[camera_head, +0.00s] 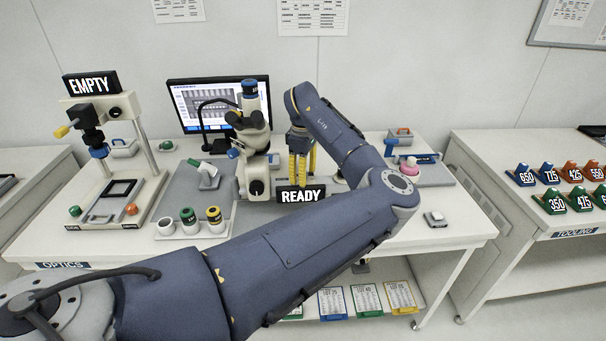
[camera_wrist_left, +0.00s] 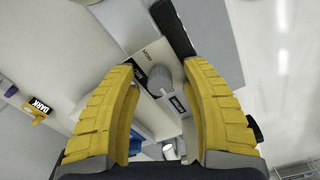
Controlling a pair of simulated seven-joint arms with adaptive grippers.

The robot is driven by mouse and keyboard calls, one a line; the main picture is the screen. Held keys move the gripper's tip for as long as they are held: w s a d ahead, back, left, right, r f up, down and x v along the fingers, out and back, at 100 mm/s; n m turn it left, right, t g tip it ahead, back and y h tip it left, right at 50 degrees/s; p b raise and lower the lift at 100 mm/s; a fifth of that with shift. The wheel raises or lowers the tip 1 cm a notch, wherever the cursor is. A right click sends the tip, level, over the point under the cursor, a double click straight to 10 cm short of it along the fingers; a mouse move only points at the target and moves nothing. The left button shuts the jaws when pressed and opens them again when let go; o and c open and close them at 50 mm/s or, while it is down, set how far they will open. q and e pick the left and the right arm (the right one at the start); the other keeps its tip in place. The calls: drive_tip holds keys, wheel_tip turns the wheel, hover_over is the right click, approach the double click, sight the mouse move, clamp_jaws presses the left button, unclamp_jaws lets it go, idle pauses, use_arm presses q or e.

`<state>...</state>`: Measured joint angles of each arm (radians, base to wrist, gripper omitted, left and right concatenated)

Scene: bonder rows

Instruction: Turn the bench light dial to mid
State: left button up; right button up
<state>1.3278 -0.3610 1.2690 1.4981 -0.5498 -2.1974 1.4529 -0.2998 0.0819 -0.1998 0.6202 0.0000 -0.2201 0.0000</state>
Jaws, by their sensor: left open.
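The bench light dial (camera_wrist_left: 158,78) shows in the left wrist view as a small grey round knob on a pale panel. A label reading HIGH lies just beyond it, and dark labels sit close by; their text is hard to read. Its pointer setting cannot be told. My left gripper (camera_head: 302,166) has yellow fingers pointing down over the bench, behind the READY sign. It is open, with one finger on each side of the knob in the wrist view; contact cannot be told. In the head view the dial is hidden. My right gripper is not in view.
The READY sign (camera_head: 301,194) stands in front of the fingers. A microscope (camera_head: 254,150) stands close on the left, with a monitor (camera_head: 190,98) behind. Small jars (camera_head: 214,216) sit at the front left. A pink-topped item (camera_head: 408,165) is to the right; the right front bench is mostly clear.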

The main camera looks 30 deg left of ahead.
use_arm(q)
clamp_jaws()
idle(0.5)
drive_tip(key=m, duration=0.4)
drive_tip(key=shift+m, duration=0.4)
drive_tip(key=m, duration=1.2)
drive_tip(key=shift+w+r+m, duration=0.1)
drive_tip(key=shift+m, duration=0.3)
drive_tip(key=m, duration=0.6)
